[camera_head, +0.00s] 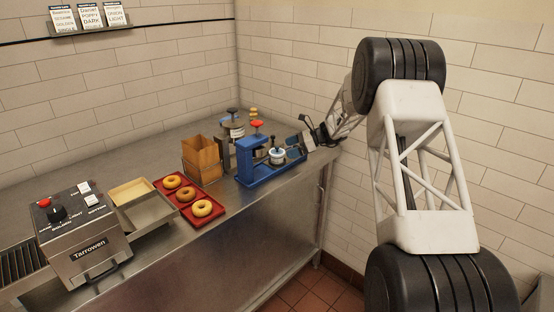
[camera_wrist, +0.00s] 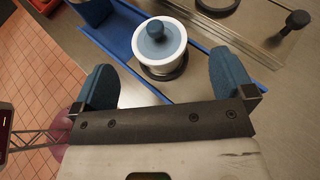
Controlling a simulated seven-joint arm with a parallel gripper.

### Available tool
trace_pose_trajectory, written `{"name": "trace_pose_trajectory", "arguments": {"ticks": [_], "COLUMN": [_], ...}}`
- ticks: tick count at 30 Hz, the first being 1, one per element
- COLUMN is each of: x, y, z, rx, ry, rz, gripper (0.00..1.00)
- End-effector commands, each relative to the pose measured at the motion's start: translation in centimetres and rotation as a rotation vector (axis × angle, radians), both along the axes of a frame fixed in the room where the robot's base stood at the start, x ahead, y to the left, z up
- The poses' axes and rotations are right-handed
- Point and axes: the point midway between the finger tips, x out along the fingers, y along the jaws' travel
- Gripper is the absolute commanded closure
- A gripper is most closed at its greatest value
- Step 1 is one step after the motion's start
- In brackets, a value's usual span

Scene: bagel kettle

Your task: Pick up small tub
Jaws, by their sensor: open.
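A small white tub (camera_wrist: 160,58) with a grey-blue lid and dark blue knob stands upright on a dark round base in the wrist view. It also shows in the head view (camera_head: 277,157), within the blue stand at the counter's right end. My gripper (camera_wrist: 163,66) is open, with one blue finger at the lower left of the tub and the other at its lower right. Both fingers are apart from the tub, and nothing is held. In the head view my gripper (camera_head: 303,141) is just right of the tub.
A blue stand (camera_head: 247,163) with an upright post is close beside the tub. Left of it are a wooden box (camera_head: 201,160), a red tray (camera_head: 187,209) with bagels, a metal pan (camera_head: 150,213) and a toaster (camera_head: 83,240). The tiled wall is close behind.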

Motion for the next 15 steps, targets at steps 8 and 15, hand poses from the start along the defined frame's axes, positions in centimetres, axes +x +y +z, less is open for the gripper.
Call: {"name": "trace_pose_trajectory", "arguments": {"ticks": [8, 15], "x": [-0.02, -0.03], "y": [1.13, 1.18], "z": [-0.45, -0.49], "rx": [0.0, 0.001], "ry": [0.0, 0.0], "rz": [0.0, 0.001], "gripper": [0.0, 0.0]}}
